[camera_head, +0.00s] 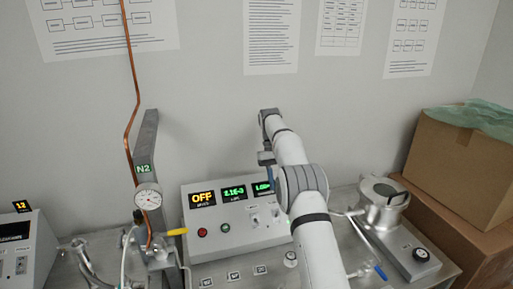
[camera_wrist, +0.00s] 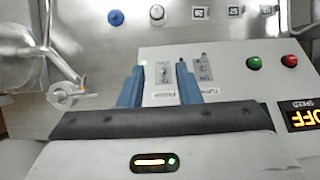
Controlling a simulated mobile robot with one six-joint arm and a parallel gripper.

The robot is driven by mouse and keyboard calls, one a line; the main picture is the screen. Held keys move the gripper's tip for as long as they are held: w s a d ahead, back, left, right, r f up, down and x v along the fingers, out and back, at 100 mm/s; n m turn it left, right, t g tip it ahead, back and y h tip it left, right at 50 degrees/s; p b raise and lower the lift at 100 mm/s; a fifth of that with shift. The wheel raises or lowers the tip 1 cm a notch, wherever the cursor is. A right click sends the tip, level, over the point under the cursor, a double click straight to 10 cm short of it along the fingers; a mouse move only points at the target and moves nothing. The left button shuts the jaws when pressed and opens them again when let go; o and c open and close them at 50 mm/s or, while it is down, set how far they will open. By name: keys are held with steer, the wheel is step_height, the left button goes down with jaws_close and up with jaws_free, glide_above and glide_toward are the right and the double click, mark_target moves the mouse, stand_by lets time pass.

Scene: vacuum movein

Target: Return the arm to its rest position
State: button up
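My arm reaches up from the bottom of the head view, bends at its elbow and extends over the grey control box (camera_head: 235,232). My gripper (camera_head: 269,177) hangs at the box's right part, partly hidden by my arm. In the wrist view, the two blue fingers of my gripper (camera_wrist: 159,78) are apart with nothing held between them. A small toggle switch (camera_wrist: 164,73) on the panel shows between the fingers, and a second switch (camera_wrist: 203,68) lies just right of them. I cannot tell whether the fingers touch the panel.
The box's display (camera_head: 202,198) reads OFF. Left stand a gauge (camera_head: 148,197), a grey N2 post (camera_head: 146,135) and a copper pipe (camera_head: 131,90). Right are a metal vessel (camera_head: 384,207) and cardboard boxes (camera_head: 460,155). The wall lies close behind; air above the box is free.

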steer(key=s+r+m+t+b, duration=0.1)
steer(key=s+r+t+b, duration=0.1)
steer(key=s+r, duration=0.5)
steer(key=s+r+t+b, duration=0.1)
steer(key=s+r+t, duration=0.25)
steer(key=s, duration=0.65)
steer(key=s+f+t+b, duration=0.1)
steer(key=s+f, duration=0.2)
steer(key=s, duration=0.5)
steer(key=s+f+t, duration=0.1)
steer(key=s+f, duration=0.2)
steer(key=s, duration=0.5)
steer(key=s+f+m+t+y+b, duration=0.1)
steer(key=s+f, duration=0.2)
steer(key=s, duration=0.5)
steer(key=shift+d+b, duration=0.3)
steer(key=shift+d, duration=0.1)
